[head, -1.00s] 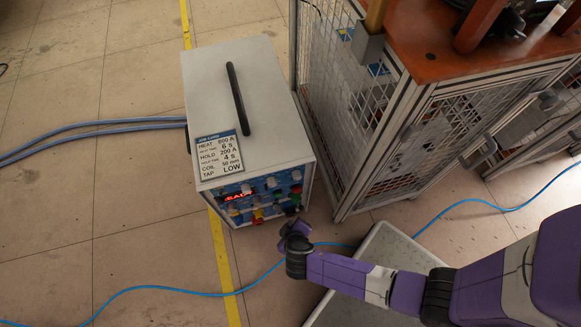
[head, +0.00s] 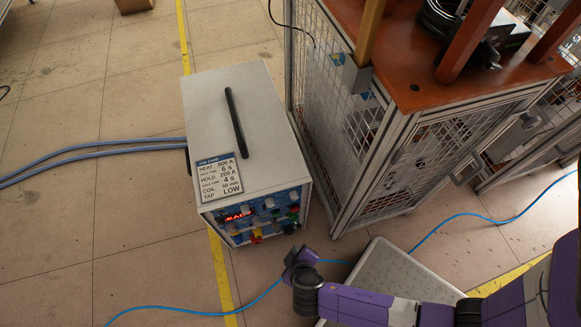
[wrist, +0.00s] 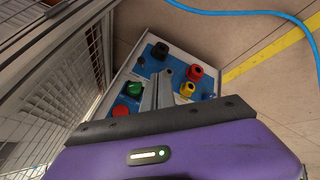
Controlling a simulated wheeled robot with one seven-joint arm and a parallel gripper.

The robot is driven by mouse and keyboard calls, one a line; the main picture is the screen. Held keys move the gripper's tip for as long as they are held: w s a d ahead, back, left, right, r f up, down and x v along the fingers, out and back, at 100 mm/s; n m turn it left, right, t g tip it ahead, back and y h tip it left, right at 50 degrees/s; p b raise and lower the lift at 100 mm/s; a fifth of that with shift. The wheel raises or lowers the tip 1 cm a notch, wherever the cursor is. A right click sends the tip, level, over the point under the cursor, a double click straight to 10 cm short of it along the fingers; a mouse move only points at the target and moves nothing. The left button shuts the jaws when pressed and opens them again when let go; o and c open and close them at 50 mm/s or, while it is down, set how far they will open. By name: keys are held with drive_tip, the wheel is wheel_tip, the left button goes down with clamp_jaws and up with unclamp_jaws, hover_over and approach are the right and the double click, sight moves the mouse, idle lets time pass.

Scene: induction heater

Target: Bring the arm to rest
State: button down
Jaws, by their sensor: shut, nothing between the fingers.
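My purple arm (head: 365,303) reaches in from the lower right of the head view. My gripper (wrist: 162,92) shows in the wrist view as two grey fingers shut together with nothing between them. In the head view only the purple wrist end shows clearly, just in front of the heater's control face, and the fingertips cannot be made out. The induction heater (head: 205,100) is a light grey box with a black top handle, a job card (head: 217,177) and a lit red display. Its blue panel (wrist: 150,65) with coloured knobs lies beyond the fingers in the wrist view.
A wire-mesh frame with a brown top (head: 405,60) stands close right of the heater. A pale grey, flat-topped shape (head: 385,265) lies under my arm. A blue cable (head: 160,308) crosses the floor. Floor left of the heater is open apart from grey-blue hoses (head: 90,153).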

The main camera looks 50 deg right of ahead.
idle(0.3)
drive_tip(key=w+a+r+n+t+y, duration=0.1)
drive_tip(key=w+a+r+t+y, duration=0.1)
drive_tip(key=a+r+t+y, duration=0.3)
drive_tip(key=w+a+r+n, duration=0.1)
drive_tip(key=w+a+r, duration=0.15)
drive_tip(key=r, duration=0.45)
drive_tip(key=s+d+r+m+t, duration=0.1)
drive_tip(key=s+d+r+t, duration=0.2)
drive_tip(key=r, duration=0.7)
drive_tip(key=s+d+r+m, duration=0.1)
drive_tip(key=s+d+r, duration=0.1)
drive_tip(key=s+r, duration=0.55)
drive_tip(key=s+d+r+m+t, duration=0.1)
drive_tip(key=s+d+r+t, duration=0.15)
drive_tip(key=r, duration=0.95)
wheel_tip(320, 180, up, 18)
drive_tip(key=p, duration=1.8)
drive_tip(key=shift+s+d+g+h+p, duration=0.3)
drive_tip(key=shift+s+g+p, duration=0.05)
drive_tip(key=shift+g+p, duration=0.1)
